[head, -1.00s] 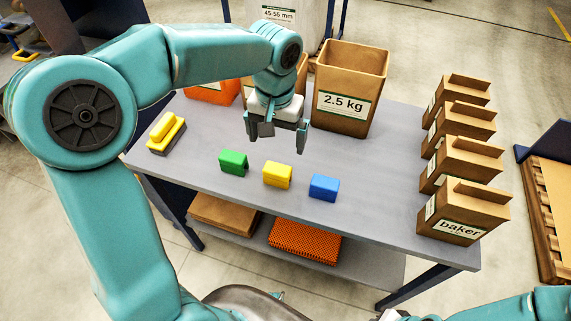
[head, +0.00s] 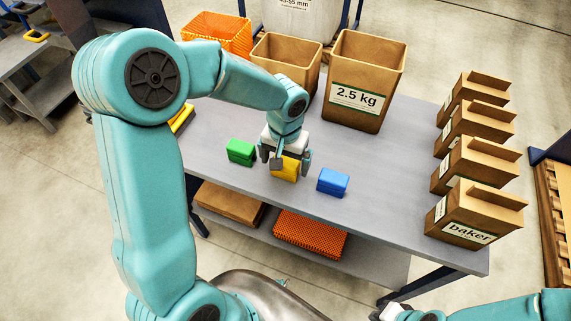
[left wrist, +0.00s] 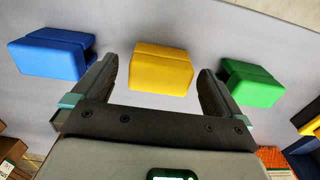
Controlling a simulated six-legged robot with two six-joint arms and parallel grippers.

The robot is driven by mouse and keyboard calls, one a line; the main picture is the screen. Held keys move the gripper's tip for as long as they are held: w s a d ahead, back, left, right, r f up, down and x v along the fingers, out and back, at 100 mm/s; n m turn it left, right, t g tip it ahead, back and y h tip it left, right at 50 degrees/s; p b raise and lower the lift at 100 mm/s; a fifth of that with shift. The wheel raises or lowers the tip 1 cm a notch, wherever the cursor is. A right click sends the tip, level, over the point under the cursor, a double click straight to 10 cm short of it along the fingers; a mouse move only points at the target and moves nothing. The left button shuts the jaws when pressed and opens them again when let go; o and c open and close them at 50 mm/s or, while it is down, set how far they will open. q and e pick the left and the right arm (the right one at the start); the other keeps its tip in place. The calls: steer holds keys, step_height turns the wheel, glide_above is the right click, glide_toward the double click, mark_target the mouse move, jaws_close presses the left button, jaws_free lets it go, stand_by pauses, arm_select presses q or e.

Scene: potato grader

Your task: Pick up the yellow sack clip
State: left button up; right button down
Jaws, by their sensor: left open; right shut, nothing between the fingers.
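The yellow sack clip (head: 286,171) stands on the grey table between the green clip (head: 240,152) and the blue clip (head: 332,181). My left gripper (head: 287,162) is open and directly over the yellow clip, partly hiding it. In the left wrist view the yellow clip (left wrist: 161,70) lies between the two open fingers, with a gap on each side. The blue clip (left wrist: 52,55) and the green clip (left wrist: 250,83) are outside the fingers. My right gripper (head: 384,310) is at the bottom edge, away from the table top, shut and partly cut off.
A 2.5 kg paper sack (head: 360,115), another brown sack (head: 284,52) and an orange crate (head: 215,30) stand at the back. Several small paper bags (head: 468,215) line the right side. A yellow-topped block (head: 182,118) is partly hidden behind my left arm. The table front (head: 370,225) is clear.

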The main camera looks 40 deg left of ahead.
mark_target(285, 162)
arm_select(q)
steer(key=shift+a+f, duration=0.1)
steer(key=shift+f, duration=1.45)
steer(key=shift+w, duration=0.1)
steer(key=c, duration=1)
steer(key=shift+o, duration=0.2)
step_height(285, 162, up, 20)
steer(key=p, duration=0.1)
